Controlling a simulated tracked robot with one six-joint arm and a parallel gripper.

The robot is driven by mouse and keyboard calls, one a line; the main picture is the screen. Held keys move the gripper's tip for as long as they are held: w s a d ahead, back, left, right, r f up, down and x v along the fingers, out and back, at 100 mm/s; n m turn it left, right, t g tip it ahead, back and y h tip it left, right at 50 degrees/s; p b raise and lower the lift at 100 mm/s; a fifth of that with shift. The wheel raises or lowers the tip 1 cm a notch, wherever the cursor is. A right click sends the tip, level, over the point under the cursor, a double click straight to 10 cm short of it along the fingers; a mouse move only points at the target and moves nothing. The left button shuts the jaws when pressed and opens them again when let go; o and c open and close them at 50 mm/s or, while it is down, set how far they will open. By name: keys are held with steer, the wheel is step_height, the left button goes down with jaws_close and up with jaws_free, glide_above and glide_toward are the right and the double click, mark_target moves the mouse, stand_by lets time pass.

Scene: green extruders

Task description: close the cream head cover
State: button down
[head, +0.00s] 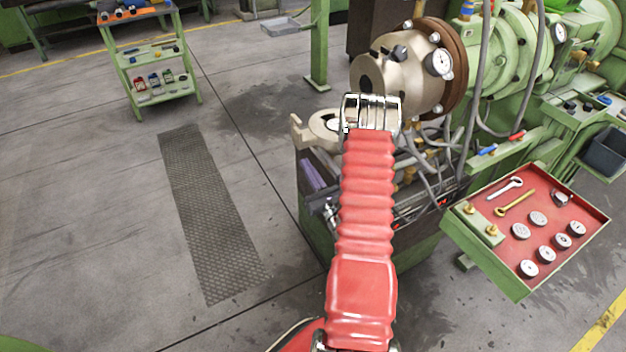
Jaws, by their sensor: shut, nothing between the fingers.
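A cream extruder head (383,80) with a dark bore and a gauge juts from a brown flange on the green machine. A cream piece with a round ring (315,130), which looks like the head cover swung open, sits lower and to the left of the head. My arm in its red sleeve hides its right part. My gripper (370,99) is shut and empty. In the picture it lies just below the head's front and right of the cream ring piece. I cannot tell whether it touches either.
A red-lined green tray (525,222) with gauges and wrenches stands at the right. Hoses and cables (465,110) hang beside the head. A green shelf cart (155,65) stands at the back left. A green post (319,50) rises behind. The floor at left is clear, with a textured strip (210,215).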

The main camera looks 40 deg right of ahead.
steer(key=shift+w+d+r, duration=0.1)
steer(key=shift+w+r, duration=0.1)
steer(key=shift+r, duration=0.85)
steer(key=shift+w+d+r, duration=0.1)
steer(key=shift+w+r, duration=0.1)
steer(key=shift+r, duration=0.85)
steer(key=shift+r, duration=0.15)
